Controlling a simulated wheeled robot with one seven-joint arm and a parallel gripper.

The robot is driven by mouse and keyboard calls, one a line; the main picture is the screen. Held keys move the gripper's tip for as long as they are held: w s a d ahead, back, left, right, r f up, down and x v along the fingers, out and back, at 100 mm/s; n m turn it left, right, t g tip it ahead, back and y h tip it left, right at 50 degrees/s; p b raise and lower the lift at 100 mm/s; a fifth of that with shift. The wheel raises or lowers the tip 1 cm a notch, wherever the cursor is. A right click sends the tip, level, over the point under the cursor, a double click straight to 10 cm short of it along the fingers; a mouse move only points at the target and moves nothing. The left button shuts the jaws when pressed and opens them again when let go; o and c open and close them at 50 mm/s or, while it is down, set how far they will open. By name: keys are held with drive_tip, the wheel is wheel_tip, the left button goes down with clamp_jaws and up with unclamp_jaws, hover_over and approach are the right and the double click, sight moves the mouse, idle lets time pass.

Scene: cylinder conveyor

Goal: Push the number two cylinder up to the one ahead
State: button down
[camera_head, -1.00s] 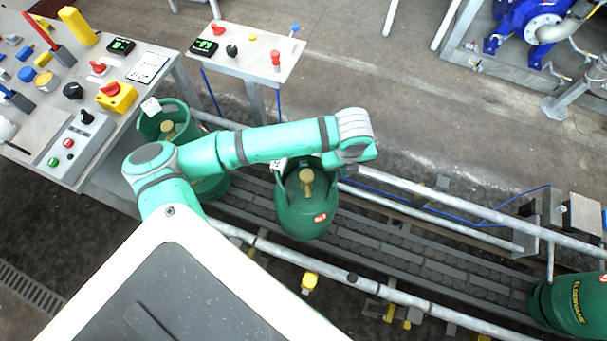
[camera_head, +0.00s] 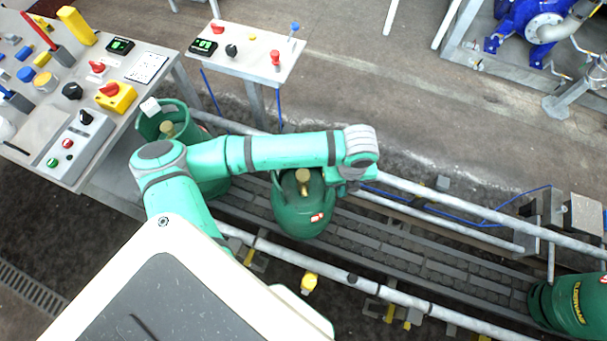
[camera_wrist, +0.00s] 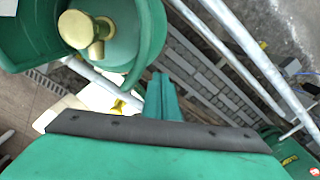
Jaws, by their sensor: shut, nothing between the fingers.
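The middle cylinder (camera_head: 300,215), with a brass valve and a red-white label, stands upright. A gap separates it from the left cylinder (camera_head: 215,187), which my arm partly covers. The right cylinder (camera_head: 570,305) is far off at the picture's edge. In the head view my gripper (camera_head: 347,177) is at the middle cylinder's upper right side, its fingertips hard to see. In the wrist view my gripper (camera_wrist: 162,88) is shut and empty beside a cylinder's collar (camera_wrist: 150,45); I cannot tell whether they touch.
Metal rails (camera_head: 440,198) run along both sides of the conveyor. A control desk (camera_head: 40,135) stands at the left and a small panel table (camera_head: 262,62) behind the conveyor. The belt is clear between the middle and right cylinders.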

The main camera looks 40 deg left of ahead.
wheel_tip(320, 180, up, 9)
idle(0.8)
drive_tip(key=shift+f, duration=0.15)
idle(0.3)
